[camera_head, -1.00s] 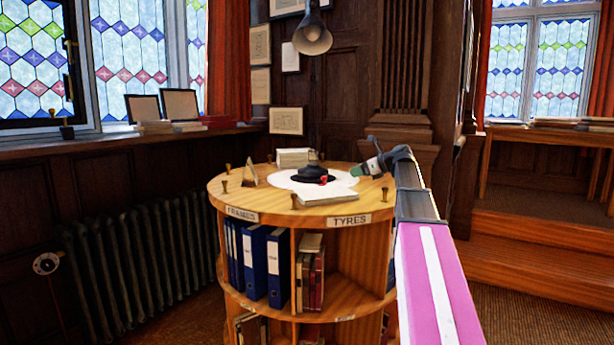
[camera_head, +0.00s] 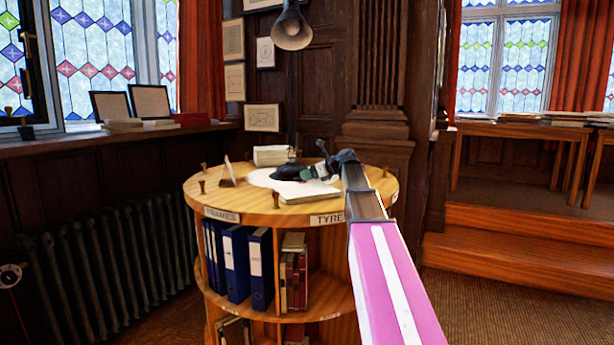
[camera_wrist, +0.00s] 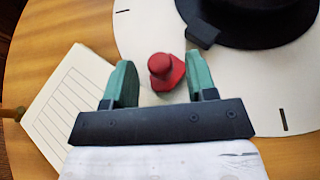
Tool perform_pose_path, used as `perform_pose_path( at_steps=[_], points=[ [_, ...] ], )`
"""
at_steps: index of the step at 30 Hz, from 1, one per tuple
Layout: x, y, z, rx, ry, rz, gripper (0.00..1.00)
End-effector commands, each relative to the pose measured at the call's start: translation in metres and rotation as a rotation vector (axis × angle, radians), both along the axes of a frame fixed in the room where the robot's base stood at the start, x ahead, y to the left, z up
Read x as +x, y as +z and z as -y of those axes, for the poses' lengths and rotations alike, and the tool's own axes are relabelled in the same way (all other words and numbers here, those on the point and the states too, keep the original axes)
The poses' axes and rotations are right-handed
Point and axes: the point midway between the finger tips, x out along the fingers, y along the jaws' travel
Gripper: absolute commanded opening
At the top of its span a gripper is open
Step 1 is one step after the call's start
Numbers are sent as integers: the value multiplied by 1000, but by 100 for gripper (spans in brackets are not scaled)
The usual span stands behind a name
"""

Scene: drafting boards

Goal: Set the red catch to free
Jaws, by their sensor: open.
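The red catch (camera_wrist: 166,70) is a small rounded knob on a white disc (camera_wrist: 145,30), beside a black round fixture (camera_wrist: 255,25) with a small dark block at its edge. In the wrist view my gripper (camera_wrist: 160,80) is open, with one green finger on each side of the catch and gaps between. In the head view my gripper (camera_head: 309,173) is over the round wooden table (camera_head: 245,205), close against the black fixture (camera_head: 287,172). The catch is hidden there. The disc carries short black marks but no readable words.
A lined paper pad (camera_wrist: 68,100) lies left of the gripper in the wrist view. Small wooden pegs (camera_head: 276,200) stand around the table rim. A stack of paper (camera_head: 272,155) sits at the back. A lamp (camera_head: 292,27) hangs above. Shelves with binders are below.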

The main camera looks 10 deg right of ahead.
Motion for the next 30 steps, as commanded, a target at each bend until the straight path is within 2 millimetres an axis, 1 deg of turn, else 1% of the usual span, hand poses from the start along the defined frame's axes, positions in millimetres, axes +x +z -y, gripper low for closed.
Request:
perform_pose_path(
  at_steps=[4, 13, 14, 15, 17, 18, 23, 30],
  points=[
    [5, -4, -7, 0, -1, 0, 52],
    [6, -4, -8, 0, -1, 0, 52],
    [6, -4, -8, 0, -1, 0, 45],
    [6, -4, -8, 0, -1, 0, 32],
    [6, -4, -8, 0, -1, 0, 13],
    [6, -4, -8, 0, -1, 0, 0],
    [9, -4, -8, 0, -1, 0, 0],
    [41, -4, -13, 0, 1, 0, 0]
  ],
)
